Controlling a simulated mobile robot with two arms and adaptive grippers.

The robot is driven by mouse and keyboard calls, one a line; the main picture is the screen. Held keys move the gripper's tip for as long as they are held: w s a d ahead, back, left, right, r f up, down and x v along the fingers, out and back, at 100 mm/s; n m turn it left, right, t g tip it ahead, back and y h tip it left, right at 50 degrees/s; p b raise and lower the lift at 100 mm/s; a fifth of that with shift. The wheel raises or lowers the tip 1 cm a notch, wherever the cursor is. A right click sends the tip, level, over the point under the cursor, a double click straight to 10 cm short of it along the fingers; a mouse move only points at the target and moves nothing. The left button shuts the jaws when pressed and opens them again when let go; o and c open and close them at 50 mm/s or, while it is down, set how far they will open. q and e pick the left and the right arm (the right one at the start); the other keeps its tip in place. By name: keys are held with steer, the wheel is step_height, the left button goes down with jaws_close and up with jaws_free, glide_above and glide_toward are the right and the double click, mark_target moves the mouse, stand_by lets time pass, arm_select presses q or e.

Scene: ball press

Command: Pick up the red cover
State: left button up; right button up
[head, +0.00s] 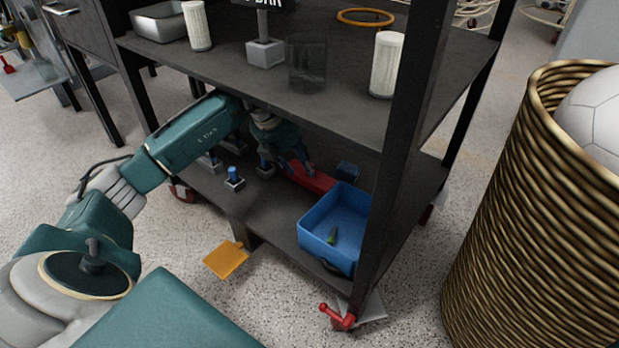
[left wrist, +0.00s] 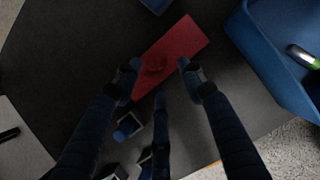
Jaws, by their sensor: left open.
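The red cover (head: 318,181) lies on the lower shelf of the dark rack, beside a blue bin (head: 318,226). In the left wrist view the cover (left wrist: 188,44) is a flat red rectangle lying at a slant, with a small raised red knob near its lower left part. My left gripper (head: 300,168) reaches under the upper shelf and is over the cover. In the left wrist view its open fingers (left wrist: 158,70) stand on either side of the knob, with a third finger below. I cannot tell whether they touch the cover. My right gripper is not in view.
The upper shelf (head: 340,95) is close above my left arm. Blue-topped pegs (head: 234,178) stand left of the cover. A small dark blue block (head: 348,170) sits behind the bin, which holds a green item. The rack's front post (head: 400,150) stands to the right.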

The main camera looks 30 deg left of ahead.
arm_select(q)
steer(key=shift+w+d+f+b, duration=0.2)
steer(key=shift+w+f+b, duration=0.15)
steer(key=shift+w, duration=0.2)
steer(key=shift+w+d+f+b, duration=0.15)
steer(key=shift+w+f+b, duration=0.1)
steer(key=shift+w+b, duration=0.2)
steer(key=shift+w+f, duration=0.1)
steer(key=shift+w, duration=0.05)
jaws_close()
